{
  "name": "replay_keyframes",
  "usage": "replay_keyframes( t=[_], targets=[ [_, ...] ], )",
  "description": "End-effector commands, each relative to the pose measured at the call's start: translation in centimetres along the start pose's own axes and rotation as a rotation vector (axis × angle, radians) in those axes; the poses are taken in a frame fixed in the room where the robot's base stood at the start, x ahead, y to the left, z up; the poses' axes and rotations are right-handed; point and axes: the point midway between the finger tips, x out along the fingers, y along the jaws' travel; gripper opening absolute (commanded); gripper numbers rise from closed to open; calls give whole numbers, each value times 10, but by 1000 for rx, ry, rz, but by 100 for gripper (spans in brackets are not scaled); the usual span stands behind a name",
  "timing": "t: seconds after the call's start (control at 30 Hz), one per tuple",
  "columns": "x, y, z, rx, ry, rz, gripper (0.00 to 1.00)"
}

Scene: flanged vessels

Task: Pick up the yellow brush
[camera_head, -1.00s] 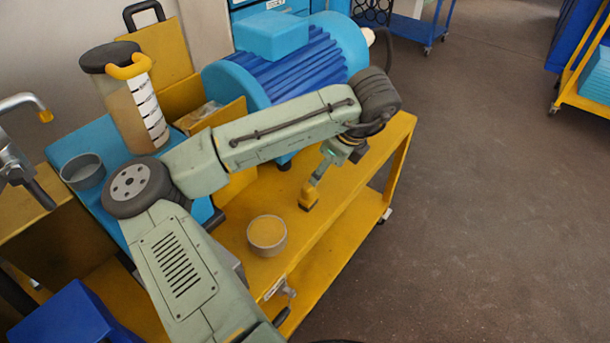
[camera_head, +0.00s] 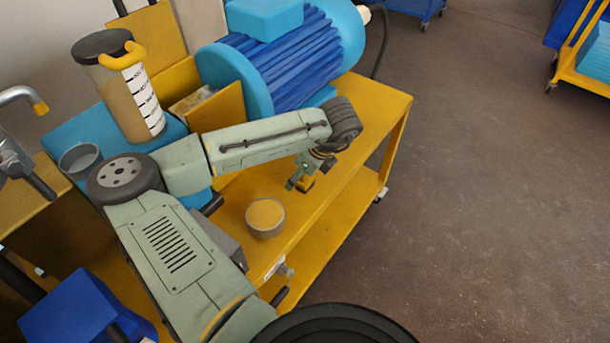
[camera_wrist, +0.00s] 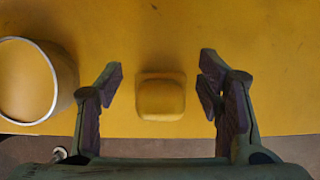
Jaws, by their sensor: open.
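The yellow brush (camera_wrist: 160,97) shows in the wrist view as a small rounded yellow block on the yellow tabletop. In the head view the brush (camera_head: 307,183) is partly hidden by my gripper (camera_head: 299,182), which is low over the table. In the wrist view my gripper (camera_wrist: 162,82) is open, with one finger on each side of the brush and a clear gap on both sides. Neither finger touches it.
A grey round bowl (camera_head: 265,217) stands on the yellow cart (camera_head: 325,190), left of the brush. It also shows in the wrist view (camera_wrist: 66,85). A blue motor (camera_head: 275,60) and a capped measuring vessel (camera_head: 125,90) stand behind. The cart's right edge is close.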

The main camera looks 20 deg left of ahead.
Motion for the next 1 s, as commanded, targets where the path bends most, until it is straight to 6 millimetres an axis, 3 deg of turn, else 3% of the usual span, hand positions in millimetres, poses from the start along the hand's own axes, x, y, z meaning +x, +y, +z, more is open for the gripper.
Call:
replay_keyframes(
  t=[0.3, 1.0],
  targets=[
    [8, 0, -1, 1, 1, 0, 61],
    [7, 0, 0, 1, 0, 0, 14]
  ],
)
